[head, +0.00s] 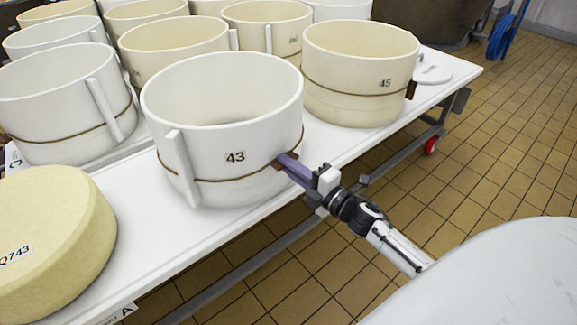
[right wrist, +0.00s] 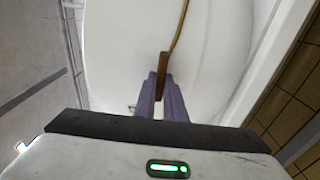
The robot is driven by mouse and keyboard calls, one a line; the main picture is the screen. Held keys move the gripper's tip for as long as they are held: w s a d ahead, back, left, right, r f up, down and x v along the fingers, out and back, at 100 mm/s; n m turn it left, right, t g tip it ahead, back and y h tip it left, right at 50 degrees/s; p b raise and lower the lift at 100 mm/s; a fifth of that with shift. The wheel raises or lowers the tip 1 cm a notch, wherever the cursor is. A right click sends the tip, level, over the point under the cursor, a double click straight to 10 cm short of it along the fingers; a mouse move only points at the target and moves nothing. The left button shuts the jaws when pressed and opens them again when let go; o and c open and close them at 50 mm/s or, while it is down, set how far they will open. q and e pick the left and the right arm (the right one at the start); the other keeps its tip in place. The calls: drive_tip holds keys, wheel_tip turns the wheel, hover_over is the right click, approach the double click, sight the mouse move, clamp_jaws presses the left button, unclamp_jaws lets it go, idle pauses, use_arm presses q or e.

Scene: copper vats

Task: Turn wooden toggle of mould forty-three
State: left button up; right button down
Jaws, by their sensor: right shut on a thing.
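Mould forty-three (head: 222,115) is a white open-topped ring with a "43" label, standing on the white table. A brown cord runs around it. Its small wooden toggle (right wrist: 164,64) sits on the cord at the mould's right side. My right gripper (head: 284,160) reaches in from the lower right, and its purple fingers are shut on the toggle. In the right wrist view the purple fingers (right wrist: 163,88) lie on both sides of the toggle, which stands roughly upright in that picture. In the head view the fingers hide part of the toggle. My left gripper is in neither view.
Mould forty-five (head: 350,100) stands just behind to the right, with its own toggle (head: 411,89). Several more moulds fill the table behind and left. A yellow cheese wheel (head: 50,240) is at the front left. Tiled floor (head: 400,180) lies beyond the table edge (head: 190,262).

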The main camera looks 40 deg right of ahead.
idle(0.5)
drive_tip(key=c, duration=1.8)
unclamp_jaws()
use_arm(q)
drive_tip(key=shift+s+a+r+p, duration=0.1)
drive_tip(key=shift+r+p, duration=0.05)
drive_tip(key=shift+p, duration=0.2)
use_arm(e)
drive_tip(key=s, duration=0.3)
drive_tip(key=s+d, duration=0.1)
drive_tip(key=s, duration=0.6)
drive_tip(key=shift+s+d, duration=0.1)
drive_tip(key=shift+d, duration=0.15)
